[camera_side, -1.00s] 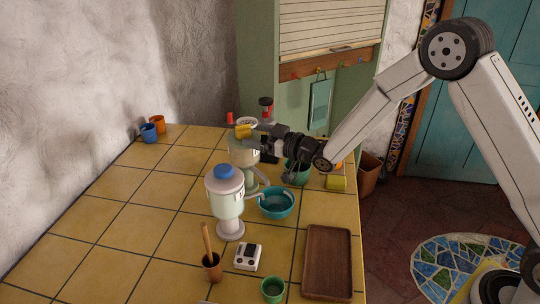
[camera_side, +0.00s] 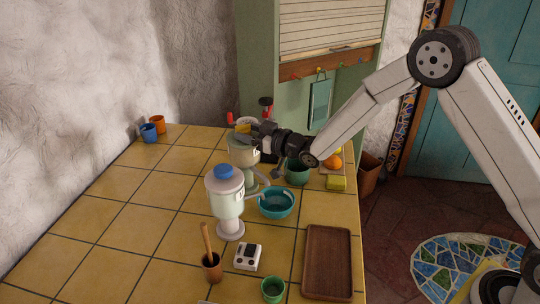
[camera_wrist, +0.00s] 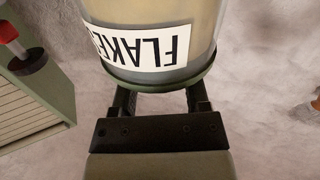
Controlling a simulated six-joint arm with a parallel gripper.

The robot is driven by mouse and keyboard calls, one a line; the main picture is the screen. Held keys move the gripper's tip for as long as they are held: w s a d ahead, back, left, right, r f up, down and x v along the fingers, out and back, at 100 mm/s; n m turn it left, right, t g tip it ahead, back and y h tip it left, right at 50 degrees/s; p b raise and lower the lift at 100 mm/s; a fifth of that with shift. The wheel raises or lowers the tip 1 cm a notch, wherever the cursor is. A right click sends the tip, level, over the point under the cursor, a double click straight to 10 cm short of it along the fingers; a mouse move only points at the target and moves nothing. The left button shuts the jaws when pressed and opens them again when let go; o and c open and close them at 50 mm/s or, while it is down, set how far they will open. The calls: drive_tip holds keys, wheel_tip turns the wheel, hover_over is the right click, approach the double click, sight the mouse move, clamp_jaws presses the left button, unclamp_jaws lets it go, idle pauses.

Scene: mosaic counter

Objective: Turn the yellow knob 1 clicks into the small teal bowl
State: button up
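The yellow knob (camera_side: 243,128) sits on top of the rear dispenser (camera_side: 243,152), partly hidden by my gripper (camera_side: 248,132). My gripper is at the knob from the right; whether it grips it is hidden. In the wrist view the dispenser's clear body (camera_wrist: 150,30), with an upside-down "FLAKES" label, fills the top. My two dark fingers (camera_wrist: 160,100) are apart, their tips hidden behind its green rim. A teal bowl (camera_side: 277,207) stands below the front dispenser's spout. A smaller, greener bowl (camera_side: 297,174) stands right of the rear dispenser.
The front dispenser (camera_side: 228,205) has a blue knob (camera_side: 225,172). A wooden tray (camera_side: 327,262), a white device (camera_side: 248,257), a brown cup with a stick (camera_side: 212,268) and a green cup (camera_side: 272,289) stand in front. A yellow sponge (camera_side: 336,184) and orange fruit (camera_side: 332,161) are at right. The left counter is mostly clear.

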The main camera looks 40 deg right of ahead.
drive_tip(key=shift+c, duration=0.6)
drive_tip(key=shift+a+r+m+t+h, duration=0.15)
drive_tip(key=shift+m+t+h, duration=0.25)
drive_tip(key=shift+m+h, duration=0.45)
drive_tip(key=o, duration=1.3)
drive_tip(key=shift+c, duration=0.2)
drive_tip(key=shift+s, duration=0.2)
drive_tip(key=v, duration=0.7)
drive_tip(key=shift+s, duration=0.25)
